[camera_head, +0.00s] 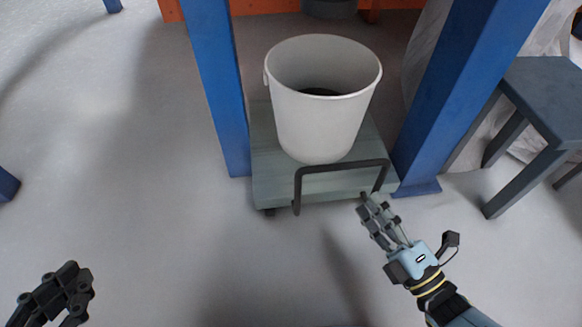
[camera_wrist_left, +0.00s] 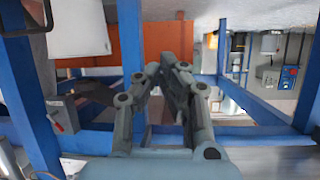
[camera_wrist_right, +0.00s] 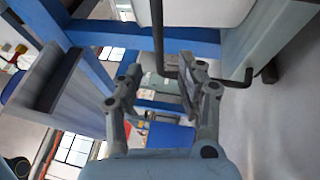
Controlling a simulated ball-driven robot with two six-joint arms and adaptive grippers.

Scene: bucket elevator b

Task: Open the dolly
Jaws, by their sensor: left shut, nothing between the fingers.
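The dolly (camera_head: 270,185) is a flat grey-green platform between two blue posts, with a dark bent-bar handle (camera_head: 340,165) at its front edge. A white bucket (camera_head: 318,120) stands on it. My right gripper (camera_head: 368,203) is just in front of the handle's right end in the head view. In the right wrist view, the right gripper (camera_wrist_right: 160,68) has its fingers apart, and the handle bar (camera_wrist_right: 157,30) shows between and beyond the tips. I cannot tell whether they touch it. My left gripper (camera_head: 68,285) is low at the left, far from the dolly; its fingers (camera_wrist_left: 167,68) are shut and empty.
Blue posts (camera_head: 218,90) (camera_head: 455,100) stand close on both sides of the dolly. A dark grey stool (camera_head: 545,95) is at the right. An orange frame (camera_head: 270,6) is behind. The grey floor in front and left is clear.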

